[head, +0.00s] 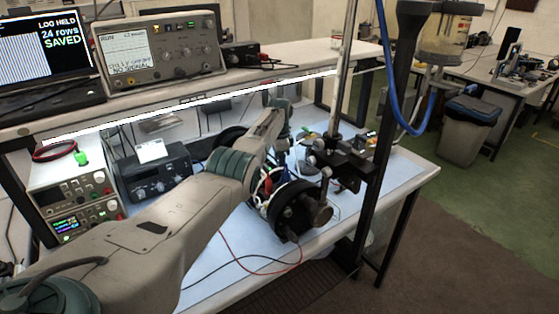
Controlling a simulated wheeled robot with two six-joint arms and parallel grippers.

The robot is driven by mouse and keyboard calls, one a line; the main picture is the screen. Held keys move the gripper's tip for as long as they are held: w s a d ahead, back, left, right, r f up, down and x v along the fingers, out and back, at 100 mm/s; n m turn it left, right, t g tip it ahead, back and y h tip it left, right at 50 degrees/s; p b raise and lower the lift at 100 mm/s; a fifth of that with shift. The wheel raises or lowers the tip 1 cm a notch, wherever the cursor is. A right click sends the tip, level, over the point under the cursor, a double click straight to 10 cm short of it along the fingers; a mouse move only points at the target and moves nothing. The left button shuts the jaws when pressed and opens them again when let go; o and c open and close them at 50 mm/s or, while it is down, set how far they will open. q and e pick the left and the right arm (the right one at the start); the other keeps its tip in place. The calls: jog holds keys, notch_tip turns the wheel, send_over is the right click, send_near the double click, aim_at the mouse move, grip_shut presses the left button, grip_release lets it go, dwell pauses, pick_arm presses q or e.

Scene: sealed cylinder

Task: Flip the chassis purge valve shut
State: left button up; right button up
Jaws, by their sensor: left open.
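A dark cylindrical assembly (295,212) with a round black end and coloured wires sits on the blue mat, near the bench's front edge. It may be the chassis. I cannot clearly make out the purge valve or its lever position. My left arm comes in from the lower left, bends above the bench and drops behind this assembly. My left gripper (284,160) is small and partly hidden among the wires there. It is open, and I see nothing held in it. I cannot tell whether it touches anything. My right gripper is not in view.
A metal stand with a black clamp (345,158) rises just right of the assembly. A dark post and blue hose (402,115) stand farther right. Power supplies (80,195) and a black instrument (155,172) are at left. Red and black leads cross the blue mat (400,172).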

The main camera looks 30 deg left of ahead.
pick_arm(q)
jog(key=shift+s, duration=0.1)
jog(key=shift+c, duration=0.2)
jog(key=c, duration=0.7)
jog(key=shift+o, duration=0.2)
